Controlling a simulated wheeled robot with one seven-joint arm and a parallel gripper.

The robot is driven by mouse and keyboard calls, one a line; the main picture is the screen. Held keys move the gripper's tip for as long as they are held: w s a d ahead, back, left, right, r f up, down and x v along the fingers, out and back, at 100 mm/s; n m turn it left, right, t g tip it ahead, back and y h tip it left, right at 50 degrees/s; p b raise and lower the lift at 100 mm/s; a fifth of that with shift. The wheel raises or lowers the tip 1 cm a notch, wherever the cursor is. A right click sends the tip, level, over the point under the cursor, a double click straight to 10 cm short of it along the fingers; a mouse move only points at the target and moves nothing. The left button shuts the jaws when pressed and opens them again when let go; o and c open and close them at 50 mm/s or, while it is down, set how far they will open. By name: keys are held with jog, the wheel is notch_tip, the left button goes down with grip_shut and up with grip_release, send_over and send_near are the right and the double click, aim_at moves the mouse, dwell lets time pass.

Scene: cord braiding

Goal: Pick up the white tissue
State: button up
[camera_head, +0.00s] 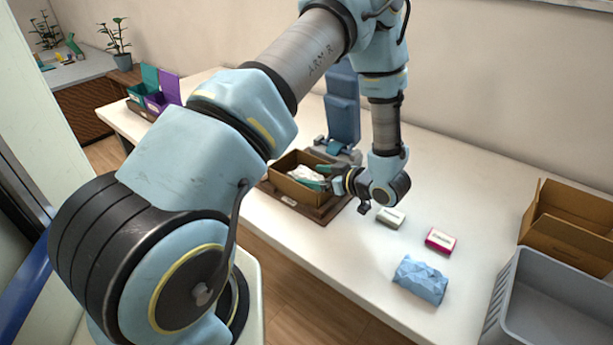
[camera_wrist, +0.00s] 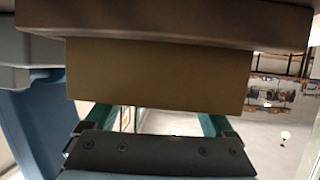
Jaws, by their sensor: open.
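A crumpled white tissue (camera_head: 303,173) lies inside an open brown box (camera_head: 283,188) that sits on a dark brown base on the table. My gripper (camera_head: 321,176) reaches in from the right at the box's right side, with its teal fingers apart beside the tissue. I cannot tell whether they touch it. In the wrist view, my open gripper (camera_wrist: 155,120) shows behind a flat tan panel (camera_wrist: 158,75), which hides most of the fingers. The tissue cannot be made out clearly there.
A blue upright device (camera_head: 342,105) stands behind the box. A pale small box (camera_head: 391,217), a pink-edged box (camera_head: 440,240) and a blue faceted pack (camera_head: 420,280) lie to the right. A cardboard box (camera_head: 560,250) and grey bin (camera_head: 545,300) stand far right.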

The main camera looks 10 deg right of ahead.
jog(key=shift+c, duration=0.4)
jog(key=c, duration=1)
